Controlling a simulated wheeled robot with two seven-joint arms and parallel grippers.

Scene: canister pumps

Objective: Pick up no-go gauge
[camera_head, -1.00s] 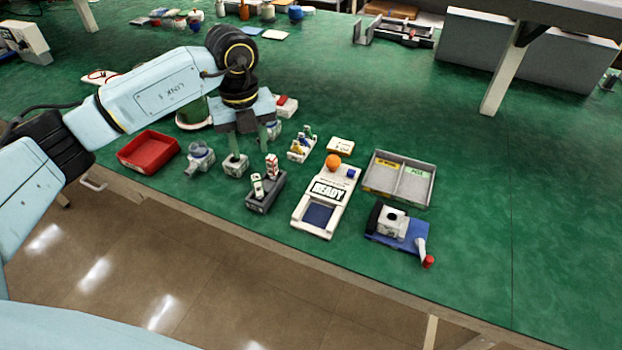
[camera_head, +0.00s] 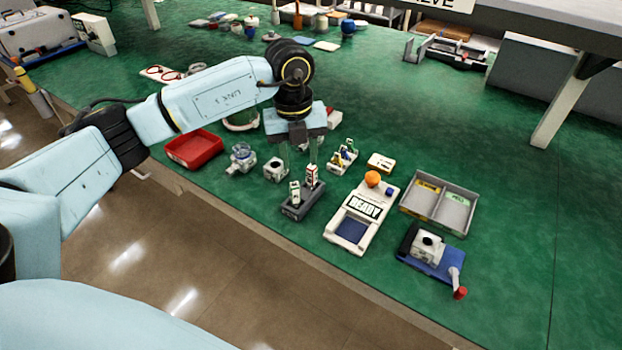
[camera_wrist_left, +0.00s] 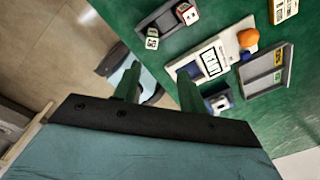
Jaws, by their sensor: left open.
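Two small white gauges stand upright in a dark grey holder (camera_head: 293,212). One has red markings (camera_head: 312,176) and stands at the back right; the other has green markings (camera_head: 295,192) and stands in front. The red-marked one looks like the no-go gauge, but its lettering is too small to read. Both also show at the top of the left wrist view, the red-marked one (camera_wrist_left: 187,13) and the green-marked one (camera_wrist_left: 152,40). My left gripper (camera_head: 299,155) is open and empty, pointing down above and behind the holder. My right gripper is not in view.
Right of the holder is a white READY device (camera_head: 364,207) with an orange knob. Beyond it are a two-part grey tray (camera_head: 472,215) and a blue crank fixture (camera_head: 418,265).

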